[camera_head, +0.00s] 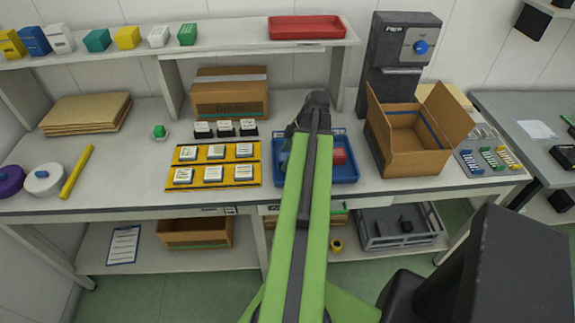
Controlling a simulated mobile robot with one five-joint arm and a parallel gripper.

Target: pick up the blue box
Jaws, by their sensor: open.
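A blue box (34,41) stands on the upper shelf at the far left, between a yellow box (11,45) and a white box (59,39). My green arm reaches forward from the bottom middle over the table. My gripper (316,103), dark and small at the arm's far end, is open, near the blue tray and far to the right of the blue box. Its fingers are hard to make out. I see nothing held in it.
Teal, yellow, white and green boxes and a red tray (306,27) share the upper shelf (225,33). Below are a closed carton (230,94), yellow mats with white pieces, a blue tray (345,172), an open carton (400,150) and a grey dispenser (396,60).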

